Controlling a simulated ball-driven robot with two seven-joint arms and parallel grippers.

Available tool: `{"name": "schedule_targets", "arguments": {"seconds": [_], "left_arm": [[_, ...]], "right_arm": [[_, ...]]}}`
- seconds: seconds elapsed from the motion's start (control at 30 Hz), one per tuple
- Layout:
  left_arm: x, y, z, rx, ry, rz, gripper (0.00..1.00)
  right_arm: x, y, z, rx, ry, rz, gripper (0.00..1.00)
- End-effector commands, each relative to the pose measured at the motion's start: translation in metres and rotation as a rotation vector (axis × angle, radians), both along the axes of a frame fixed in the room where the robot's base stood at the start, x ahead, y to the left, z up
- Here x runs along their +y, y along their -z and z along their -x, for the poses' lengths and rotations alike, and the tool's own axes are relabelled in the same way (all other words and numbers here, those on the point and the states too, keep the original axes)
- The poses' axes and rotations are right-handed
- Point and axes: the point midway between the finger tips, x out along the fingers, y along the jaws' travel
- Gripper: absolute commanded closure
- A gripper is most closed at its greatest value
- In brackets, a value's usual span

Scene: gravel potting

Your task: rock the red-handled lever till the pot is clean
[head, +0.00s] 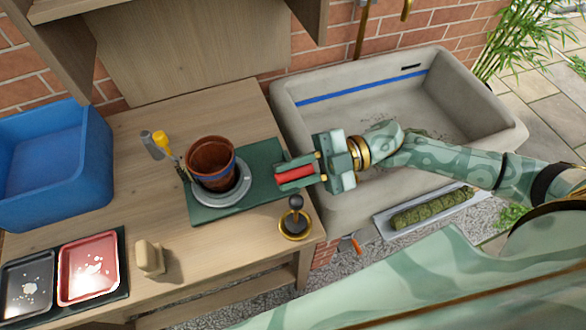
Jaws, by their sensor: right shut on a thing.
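The red-handled lever (295,174) lies at the right end of a dark green board, by the sink's edge. My right gripper (293,174) is shut on its red handle, with the fingers on either side of it. The brown pot (211,161) stands upright in a grey ring (233,195) on the green board (208,215), left of the gripper. A dark blue band shows on the pot's side. The pot's lower part is hidden in the ring. My left gripper is not in view.
A stone sink (509,128) stands at right, under my right arm. A brass cup (283,229) with a dark knob sits just in front of the lever. A blue bin (50,185), red tray (63,277), dark tray (27,312) and wooden block (149,257) are at left.

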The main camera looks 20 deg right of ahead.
Motion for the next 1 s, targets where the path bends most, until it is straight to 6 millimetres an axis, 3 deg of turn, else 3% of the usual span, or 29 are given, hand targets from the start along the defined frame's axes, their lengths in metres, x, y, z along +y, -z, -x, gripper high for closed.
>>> {"name": "schedule_targets", "arguments": {"seconds": [0.03,0.1,0.63,0.77,1.0], "left_arm": [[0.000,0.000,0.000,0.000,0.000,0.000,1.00],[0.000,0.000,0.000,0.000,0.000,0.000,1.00],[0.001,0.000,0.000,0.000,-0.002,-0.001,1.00],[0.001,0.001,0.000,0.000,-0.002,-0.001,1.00],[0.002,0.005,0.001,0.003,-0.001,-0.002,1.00]], "right_arm": [[0.000,0.001,0.000,0.003,0.001,0.002,0.72],[0.000,0.001,0.000,0.003,0.000,0.001,0.59],[-0.008,0.001,0.000,0.001,0.001,0.001,0.59],[-0.031,0.001,0.002,0.003,0.002,0.003,0.59],[-0.098,0.002,0.005,0.005,0.003,0.006,0.59]]}}
